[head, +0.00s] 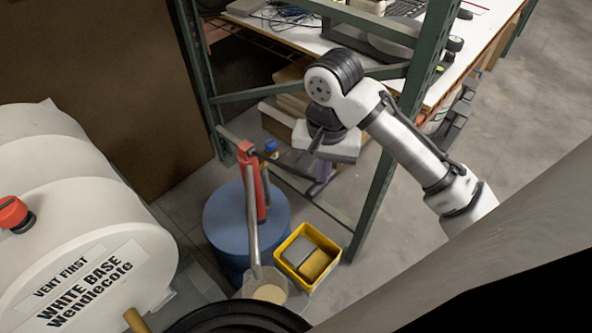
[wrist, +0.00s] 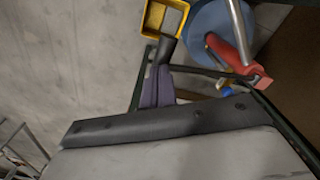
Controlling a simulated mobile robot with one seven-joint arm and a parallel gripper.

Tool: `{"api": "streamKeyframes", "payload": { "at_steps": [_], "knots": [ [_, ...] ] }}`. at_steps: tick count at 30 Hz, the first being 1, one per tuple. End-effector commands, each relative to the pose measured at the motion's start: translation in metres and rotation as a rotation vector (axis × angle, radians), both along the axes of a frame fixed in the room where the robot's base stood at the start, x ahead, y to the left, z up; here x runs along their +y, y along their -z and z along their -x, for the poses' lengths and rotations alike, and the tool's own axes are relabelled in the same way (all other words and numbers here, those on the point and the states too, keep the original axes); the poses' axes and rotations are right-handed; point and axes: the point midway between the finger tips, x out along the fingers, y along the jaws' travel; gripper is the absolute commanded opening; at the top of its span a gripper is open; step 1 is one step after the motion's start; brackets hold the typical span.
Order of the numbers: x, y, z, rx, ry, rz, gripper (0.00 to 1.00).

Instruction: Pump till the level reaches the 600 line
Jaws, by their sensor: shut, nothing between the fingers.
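A red hand pump (head: 249,165) stands on a blue drum (head: 222,218); the pump (wrist: 236,62) and drum (wrist: 207,28) also show in the wrist view. A silver pipe (head: 252,215) runs down from the pump to a small container (head: 270,291) with cream-coloured content. No level line can be read on the container, and its lower part is cut off by a black shape. My gripper (head: 317,188) points down, right of the pump, and its fingers (wrist: 165,50) are shut and empty. I cannot tell whether they touch the pump's handle.
A yellow bin (head: 286,262) with grey and yellow items stands right of the drum. A large white tank (head: 75,215) with a red cap fills the left. Bare floor (head: 520,110) lies to the right.

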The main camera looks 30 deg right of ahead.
Motion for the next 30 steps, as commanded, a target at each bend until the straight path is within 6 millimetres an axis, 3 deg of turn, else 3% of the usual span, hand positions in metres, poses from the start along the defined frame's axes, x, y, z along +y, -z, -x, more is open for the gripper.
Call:
{"api": "streamKeyframes", "payload": {
  "at_steps": [30],
  "knots": [
    [0.000,0.075,0.000,-0.001,-0.001,-0.002,0.00]
  ]
}}
